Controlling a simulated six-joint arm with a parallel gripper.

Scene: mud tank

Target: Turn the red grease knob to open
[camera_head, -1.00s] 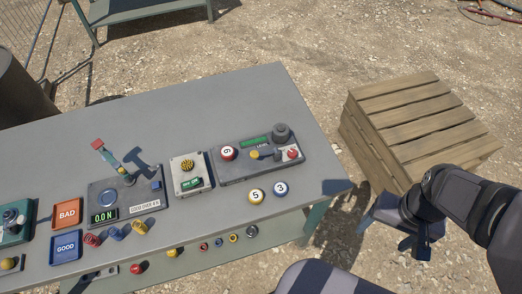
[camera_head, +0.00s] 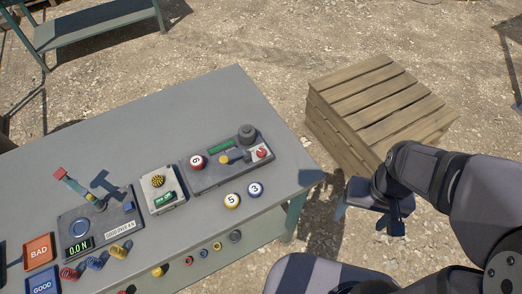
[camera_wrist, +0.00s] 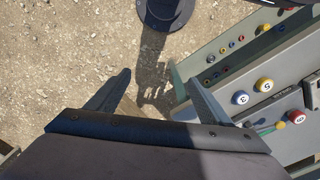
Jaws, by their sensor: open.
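A small red knob (camera_head: 262,152) sits at the right end of a long grey panel (camera_head: 205,180) on the bench, below a dark round knob (camera_head: 247,132). I cannot read a label on it. My gripper (camera_head: 365,215) is open and empty, off the bench's right end and well to the right of the knob. In the wrist view my open fingers (camera_wrist: 157,76) point over bare gravel, with the bench to their right. I cannot clearly make out the red knob in that view.
The grey bench (camera_head: 215,105) also holds balls 5 (camera_head: 232,200) and 3 (camera_head: 255,189), a red ball (camera_head: 197,161) and a force gauge box (camera_head: 85,225). A wooden crate (camera_head: 375,95) stands behind my gripper. Gravel separates the gripper from the bench.

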